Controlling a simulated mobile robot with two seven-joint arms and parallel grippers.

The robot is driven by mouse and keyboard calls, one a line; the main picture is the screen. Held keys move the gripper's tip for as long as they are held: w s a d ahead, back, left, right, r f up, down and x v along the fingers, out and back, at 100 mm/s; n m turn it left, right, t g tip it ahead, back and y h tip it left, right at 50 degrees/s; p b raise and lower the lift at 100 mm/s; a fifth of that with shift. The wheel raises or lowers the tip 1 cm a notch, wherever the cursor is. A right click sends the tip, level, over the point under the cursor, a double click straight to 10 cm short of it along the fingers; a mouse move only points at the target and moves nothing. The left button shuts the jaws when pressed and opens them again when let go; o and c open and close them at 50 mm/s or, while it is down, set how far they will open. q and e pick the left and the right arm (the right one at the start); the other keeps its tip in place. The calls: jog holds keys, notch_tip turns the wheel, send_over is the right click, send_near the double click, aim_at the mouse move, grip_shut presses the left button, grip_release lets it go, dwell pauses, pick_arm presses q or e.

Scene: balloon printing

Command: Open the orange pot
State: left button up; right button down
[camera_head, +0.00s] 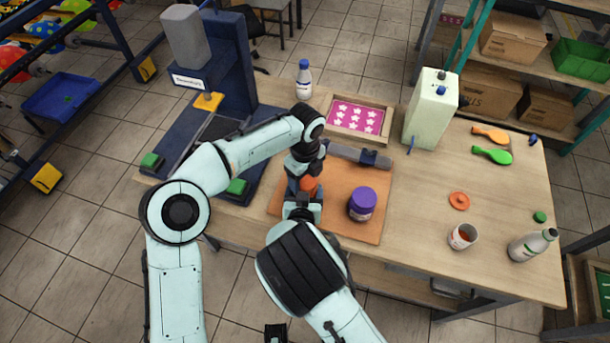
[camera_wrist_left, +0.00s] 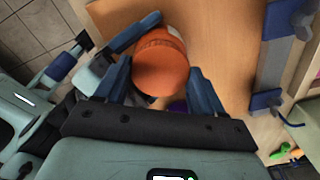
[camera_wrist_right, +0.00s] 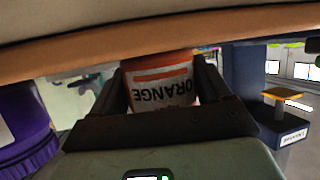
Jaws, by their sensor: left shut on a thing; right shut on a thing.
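The orange pot (camera_head: 309,184) stands on the orange-brown board, mostly hidden between my two grippers. Its orange lid (camera_wrist_left: 160,66) shows from above in the left wrist view. My left gripper (camera_head: 306,172) comes down from above, with its fingers (camera_wrist_left: 160,85) shut on the lid. My right gripper (camera_head: 303,198) comes in from the front at a lower level. In the right wrist view, its fingers (camera_wrist_right: 162,92) are shut on the pot's body, whose white label (camera_wrist_right: 160,94) reads ORANGE upside down. The lid appears seated on the pot.
A purple pot (camera_head: 362,204) stands close to the right on the board (camera_head: 345,178). A grey-blue bar tool (camera_head: 358,155) lies behind it. An orange disc (camera_head: 459,200), a cup (camera_head: 462,237) and a bottle (camera_head: 531,244) are farther right. The blue machine (camera_head: 233,75) stands left.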

pick_arm(q)
jog(key=o, duration=1.1)
pick_arm(e)
jog(key=shift+a, duration=0.1)
pick_arm(q)
jog(key=shift+o, duration=0.3)
notch_tip(320, 180, up, 4)
jog(key=shift+r, duration=0.25)
jog(key=shift+c, duration=0.3)
notch_tip(320, 180, up, 2)
jog(key=shift+d+r+m, duration=0.1)
jog(key=shift+m, duration=0.9)
jog(key=shift+r+m, duration=0.4)
jog(key=shift+m, duration=0.2)
notch_tip(320, 180, down, 8)
jog(key=shift+r, duration=0.25)
